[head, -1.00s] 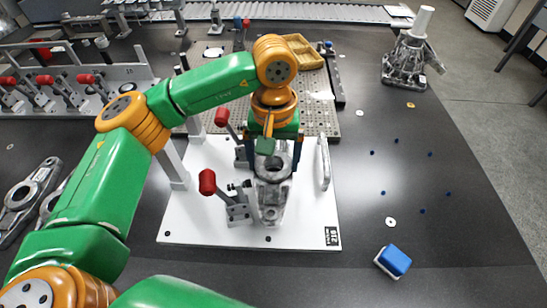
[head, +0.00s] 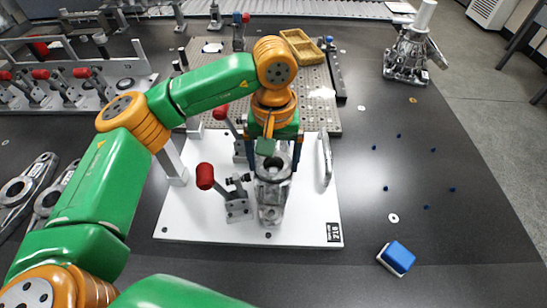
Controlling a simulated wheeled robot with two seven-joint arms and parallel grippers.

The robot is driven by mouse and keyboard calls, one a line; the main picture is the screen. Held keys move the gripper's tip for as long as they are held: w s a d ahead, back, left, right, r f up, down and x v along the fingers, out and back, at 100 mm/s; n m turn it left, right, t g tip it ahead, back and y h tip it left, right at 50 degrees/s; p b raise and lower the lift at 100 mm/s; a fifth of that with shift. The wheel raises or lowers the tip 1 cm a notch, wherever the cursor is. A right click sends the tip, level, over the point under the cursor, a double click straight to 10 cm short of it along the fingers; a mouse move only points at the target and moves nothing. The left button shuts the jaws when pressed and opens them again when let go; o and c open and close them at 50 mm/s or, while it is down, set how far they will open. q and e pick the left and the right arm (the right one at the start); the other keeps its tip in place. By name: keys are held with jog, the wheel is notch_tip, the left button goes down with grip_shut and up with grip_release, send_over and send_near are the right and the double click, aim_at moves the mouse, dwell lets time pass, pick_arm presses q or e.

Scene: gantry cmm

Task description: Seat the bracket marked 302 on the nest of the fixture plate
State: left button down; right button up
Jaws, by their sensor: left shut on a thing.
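My left gripper (head: 273,166) is over the middle of the white fixture plate (head: 205,227), its fingers pointing down. It is shut on a grey metal bracket (head: 270,205) with a round bore at its far end and a narrower near end. The bracket is over the nest area between the red-handled clamps and the upright at right. The gripper partly covers the bracket and hides the nest. I cannot tell whether the bracket touches the nest. No number is readable on the bracket. My right gripper is not in view.
Two red-handled toggle clamps (head: 236,207) stand left of the bracket, close to it. A thin metal upright (head: 325,160) stands right of it. Grey arm-shaped parts (head: 25,190) lie at left. A blue block (head: 397,257) lies right of the plate. The dark table at right is mostly free.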

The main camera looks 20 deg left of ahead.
aim_at(274, 171)
pick_arm(q)
jog(key=shift+f, duration=0.25)
grip_release()
jog(key=shift+r, duration=0.1)
notch_tip(274, 171, up, 7)
dwell(0.3)
